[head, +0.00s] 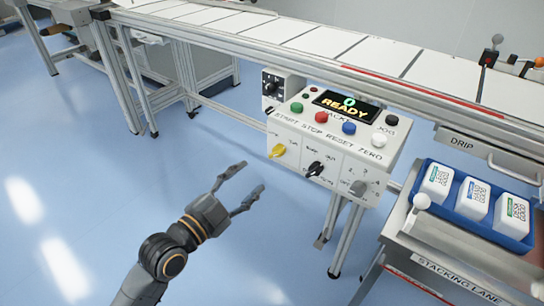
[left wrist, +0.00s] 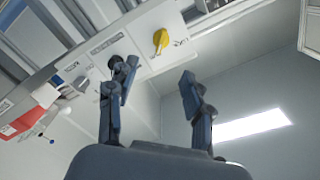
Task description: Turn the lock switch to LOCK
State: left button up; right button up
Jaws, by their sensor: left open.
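A white control panel (head: 330,140) carries three turn knobs in its lower row: a yellow one (head: 278,150) at left, a black one (head: 315,169) in the middle and a grey one (head: 358,188) at right. Their small labels are too blurred to tell which is the lock switch. My left gripper (head: 252,178) is open and empty, apart from the panel, below and left of the yellow knob. In the left wrist view the yellow knob (left wrist: 160,41) lies beyond the open fingers (left wrist: 160,70), and a finger partly covers the dark knob. My right gripper is out of view.
A small side box (head: 283,84) with a black knob joins the panel's left. The display (head: 347,105) reads READY above several coloured buttons. A conveyor (head: 300,40) runs behind. A blue tray (head: 468,208) of white packs stands right. The floor left of the panel is clear.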

aim_at(275, 155)
pick_arm(q)
jog(key=b+x, duration=0.1)
jog(key=x, duration=0.9)
jog(key=shift+w+d, duration=0.5)
jog(key=shift+w, duration=0.2)
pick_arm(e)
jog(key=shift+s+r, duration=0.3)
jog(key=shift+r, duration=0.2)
pick_arm(q)
jog(key=shift+c, duration=0.2)
grip_shut()
